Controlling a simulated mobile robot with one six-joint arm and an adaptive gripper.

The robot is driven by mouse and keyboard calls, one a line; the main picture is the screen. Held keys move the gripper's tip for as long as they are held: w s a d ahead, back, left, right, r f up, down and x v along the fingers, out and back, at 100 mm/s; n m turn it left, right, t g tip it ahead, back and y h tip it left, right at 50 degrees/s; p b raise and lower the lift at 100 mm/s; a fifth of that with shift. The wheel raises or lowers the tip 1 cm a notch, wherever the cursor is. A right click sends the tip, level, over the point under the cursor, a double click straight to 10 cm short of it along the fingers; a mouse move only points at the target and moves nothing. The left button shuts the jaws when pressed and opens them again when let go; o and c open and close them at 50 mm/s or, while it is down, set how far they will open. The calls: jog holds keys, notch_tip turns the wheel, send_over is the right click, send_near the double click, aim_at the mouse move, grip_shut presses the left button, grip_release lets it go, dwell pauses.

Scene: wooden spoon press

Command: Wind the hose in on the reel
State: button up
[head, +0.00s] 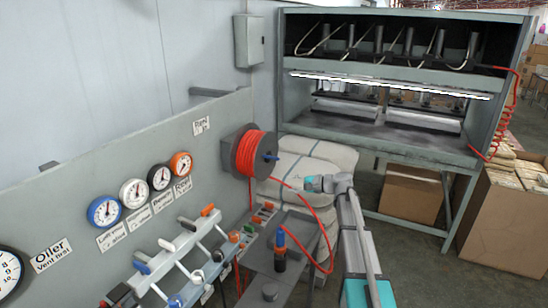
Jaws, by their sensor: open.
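The hose reel (249,154) is on the grey panel, a dark drum wound with orange-red hose (256,150). A blue knob (270,157) sticks out from its right face; I cannot tell if it is the crank handle. My arm rises to the right of the reel, but no gripper fingers can be made out.
A grey bench (262,282) stands below the reel. Lever handles (178,246) and dials (132,192) line the panel at left. Stacked pale sacks (318,160) stand behind my arm. A large press (395,105) and cardboard boxes (505,222) stand at right.

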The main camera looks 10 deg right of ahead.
aim_at(274, 159)
jog(key=w+d+r+m+t+y, duration=0.1)
jog(key=w+d+r+m+t, duration=0.1)
jog(key=w+d+r, duration=0.2)
jog(key=shift+w+d+r+m+t, duration=0.3)
jog(key=shift+d+r, duration=0.05)
jog(key=shift+d, duration=0.35)
jog(key=shift+a, duration=0.1)
jog(key=x, duration=1.3)
jog(key=shift+w+a+r, duration=0.15)
jog(key=shift+w+a, duration=0.05)
jog(key=shift+a, duration=0.1)
grip_shut()
